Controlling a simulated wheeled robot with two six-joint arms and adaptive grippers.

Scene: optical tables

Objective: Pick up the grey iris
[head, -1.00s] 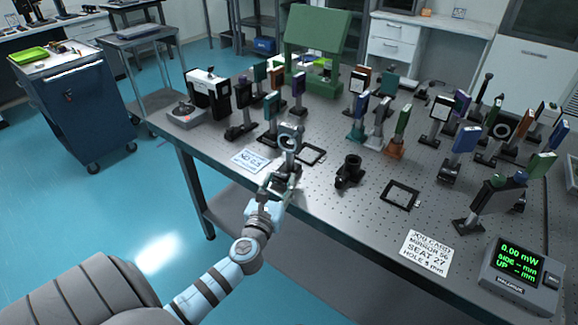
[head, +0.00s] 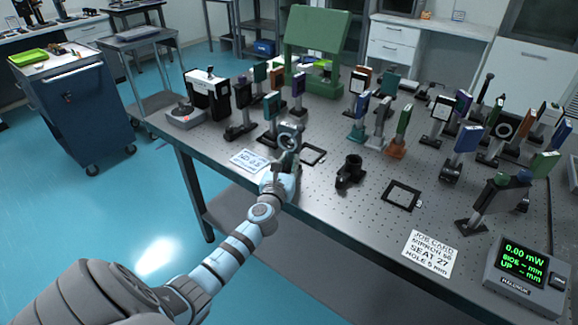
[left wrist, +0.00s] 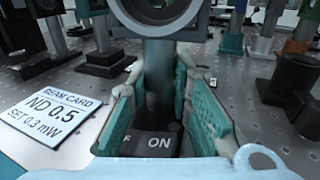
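The grey iris (head: 289,141) stands upright on its post near the table's front edge, left of centre. In the left wrist view the iris ring (left wrist: 160,14) is cut off by the top edge, and its grey post (left wrist: 160,80) runs down to a dark base (left wrist: 150,143) marked "ON". My left gripper (left wrist: 158,100) is open, with one teal-padded finger on each side of the post. Gaps show between the pads and the post. In the head view my left gripper (head: 281,172) is just in front of the iris and partly hides its base. My right gripper is not in view.
A beam card (head: 249,160) lies left of the iris. Several posted optics crowd the table (head: 300,190) behind. A power meter (head: 525,275) sits front right.

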